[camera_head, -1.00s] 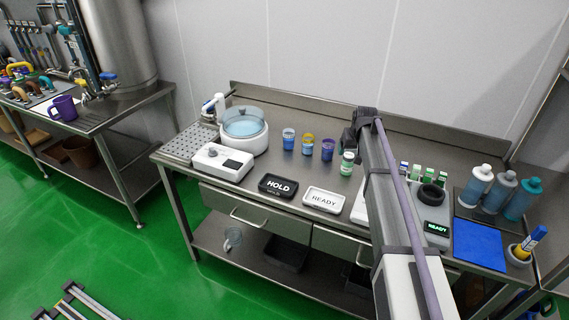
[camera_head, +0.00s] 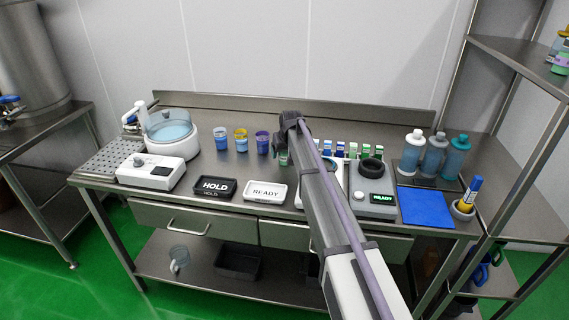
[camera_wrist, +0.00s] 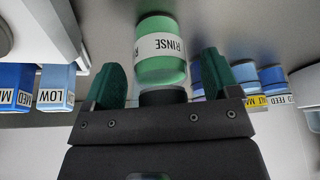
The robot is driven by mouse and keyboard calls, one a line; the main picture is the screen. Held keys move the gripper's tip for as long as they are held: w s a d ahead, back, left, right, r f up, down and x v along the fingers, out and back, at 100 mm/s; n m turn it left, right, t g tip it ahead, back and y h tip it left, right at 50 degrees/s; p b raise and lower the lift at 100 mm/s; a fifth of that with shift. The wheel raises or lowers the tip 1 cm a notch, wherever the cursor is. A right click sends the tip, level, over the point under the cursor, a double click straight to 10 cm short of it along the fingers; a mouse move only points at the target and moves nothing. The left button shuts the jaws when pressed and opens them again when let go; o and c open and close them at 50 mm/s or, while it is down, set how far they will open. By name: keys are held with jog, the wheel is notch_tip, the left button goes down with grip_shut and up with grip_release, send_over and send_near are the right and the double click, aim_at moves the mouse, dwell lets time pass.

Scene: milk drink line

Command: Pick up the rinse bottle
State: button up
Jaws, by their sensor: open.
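The rinse bottle (camera_wrist: 160,66) is green with a white band reading RINSE. In the wrist view it lies ahead of my gripper (camera_wrist: 163,84), centred between the two dark green fingers. The fingers are open, with a gap showing on each side of the bottle. In the head view only a green sliver of the rinse bottle (camera_head: 284,159) shows on the steel table, beside the purple cup. My arm hides the rest of it, and my fingertips cannot be made out there.
Blue, yellow-topped and purple cups (camera_head: 262,142) stand just left of the bottle. HOLD (camera_head: 214,188) and READY (camera_head: 265,194) trays lie in front. Small labelled bottles and a grey device (camera_head: 372,190) stand to the right. A white basin unit (camera_head: 172,135) is at the left.

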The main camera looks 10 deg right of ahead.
jog(key=c, duration=1.1)
jog(key=shift+o, duration=0.2)
